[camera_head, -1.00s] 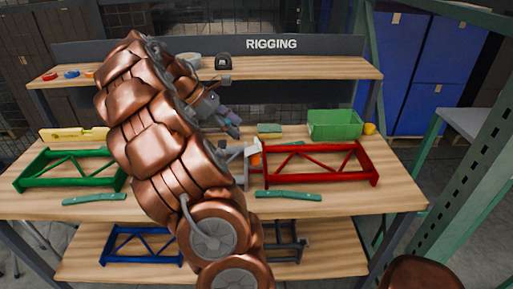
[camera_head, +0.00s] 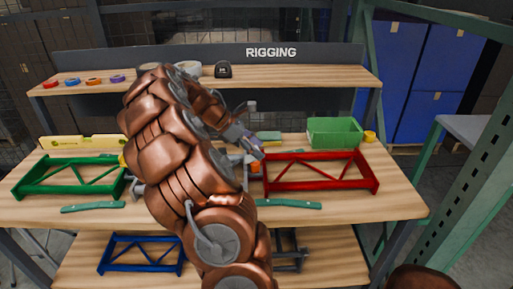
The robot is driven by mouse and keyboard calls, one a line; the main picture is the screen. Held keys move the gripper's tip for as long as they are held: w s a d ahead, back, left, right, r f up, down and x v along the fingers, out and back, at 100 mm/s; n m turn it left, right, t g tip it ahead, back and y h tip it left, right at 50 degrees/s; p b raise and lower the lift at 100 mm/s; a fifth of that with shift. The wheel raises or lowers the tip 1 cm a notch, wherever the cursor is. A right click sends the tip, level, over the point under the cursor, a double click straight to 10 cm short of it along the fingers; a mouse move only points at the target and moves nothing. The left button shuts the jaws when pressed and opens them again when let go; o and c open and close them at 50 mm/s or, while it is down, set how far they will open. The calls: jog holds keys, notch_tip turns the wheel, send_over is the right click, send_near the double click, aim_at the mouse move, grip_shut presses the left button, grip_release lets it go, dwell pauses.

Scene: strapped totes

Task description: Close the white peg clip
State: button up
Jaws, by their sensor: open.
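I cannot make out a white peg clip; my copper arm covers the middle of the bench. My gripper (camera_head: 257,152) is low over the bench, beside the left end of the red frame (camera_head: 318,183). It is open, small in the picture and partly overlapped by my arm. A small orange piece (camera_head: 253,164) shows just under the fingers; I cannot tell what it belongs to. A green frame (camera_head: 68,188) stands at the left of the bench, its right end close to my arm.
Teal bars lie at the front left (camera_head: 93,207) and front right (camera_head: 289,203). A green bin (camera_head: 335,131), a yellow roll (camera_head: 369,136) and a yellow level (camera_head: 76,142) stand at the back. The upper shelf (camera_head: 310,78) holds tape rolls and a tape measure (camera_head: 223,70). A blue frame (camera_head: 140,253) is on the lower shelf.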

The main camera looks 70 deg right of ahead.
jog(key=shift+f, duration=0.1)
grip_shut()
jog(key=shift+s, duration=0.1)
dwell(0.4)
jog(key=shift+p, duration=0.45)
jog(key=shift+s+d+t+p, duration=0.1)
jog(key=shift+s+t+p, duration=0.05)
jog(key=shift+t+p, duration=0.2)
jog(key=shift+s+d+f+t+y+p, duration=0.2)
jog(key=shift+t+y+p, duration=0.3)
jog(key=shift+t+p, duration=0.35)
jog(key=shift+s+d+f+t+y+p, duration=0.1)
jog(key=shift+s+f+t+y+p, duration=0.45)
jog(key=shift+t+p, duration=0.55)
jog(key=shift+w+f, duration=0.1)
jog(key=shift+f, duration=0.05)
